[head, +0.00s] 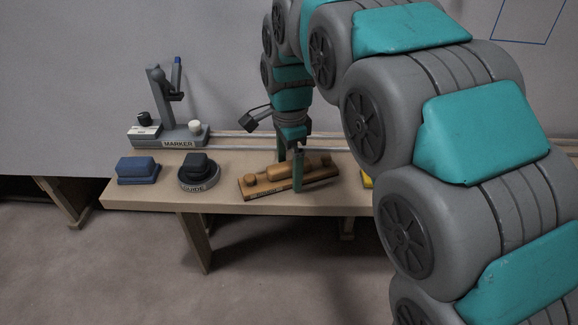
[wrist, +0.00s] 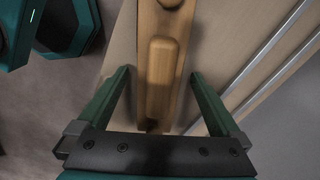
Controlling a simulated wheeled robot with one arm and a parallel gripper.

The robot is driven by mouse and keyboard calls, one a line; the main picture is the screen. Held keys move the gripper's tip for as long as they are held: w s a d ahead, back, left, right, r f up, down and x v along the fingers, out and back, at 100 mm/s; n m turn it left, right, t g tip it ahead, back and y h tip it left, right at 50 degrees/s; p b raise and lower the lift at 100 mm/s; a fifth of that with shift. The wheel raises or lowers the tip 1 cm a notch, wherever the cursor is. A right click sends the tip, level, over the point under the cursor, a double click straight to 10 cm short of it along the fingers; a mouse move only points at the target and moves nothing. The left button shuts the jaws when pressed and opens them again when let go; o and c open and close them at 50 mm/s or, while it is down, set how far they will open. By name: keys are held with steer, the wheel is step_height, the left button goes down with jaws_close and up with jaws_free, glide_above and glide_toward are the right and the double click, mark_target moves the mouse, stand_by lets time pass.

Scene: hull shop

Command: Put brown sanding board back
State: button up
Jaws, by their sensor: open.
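The brown sanding board (head: 322,172) lies tilted in the picture on the bench, right of the middle, with a raised grip bar and a knob on top. In the wrist view the board (wrist: 153,75) runs between my two fingers, with a gap on each side. My gripper (head: 297,172) is open and reaches down from above, its green fingers straddling the board. In the wrist view my gripper (wrist: 160,85) shows both fingers apart. Part of the board is hidden behind a finger.
On the bench (head: 232,200) stand a blue block (head: 137,170), a black-knobbed round guide (head: 199,172) and a grey marker stand (head: 172,125). A yellow thing (head: 367,179) is mostly hidden by my arm. Metal rails (wrist: 262,62) run along the bench's back.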

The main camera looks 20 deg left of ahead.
mark_target(290, 163)
step_height(290, 163, up, 12)
stand_by(0.6)
steer(key=shift+d+f, duration=0.1)
steer(key=s+d+f+n, duration=0.25)
steer(key=s+d, duration=0.25)
steer(key=d, duration=0.5)
steer(key=s+d+f+n, duration=0.2)
steer(key=s+d+f, duration=0.25)
steer(key=d, duration=0.55)
steer(key=s+d+f+n+g, duration=0.1)
steer(key=s+d+f+n, duration=0.2)
steer(key=s, duration=0.5)
steer(key=s+d+f+n, duration=0.3)
steer(key=s+d+f, duration=0.2)
steer(key=s+f, duration=0.2)
steer(key=s, duration=0.2)
steer(key=shift+s+d+g, duration=0.3)
steer(key=shift+g, duration=0.1)
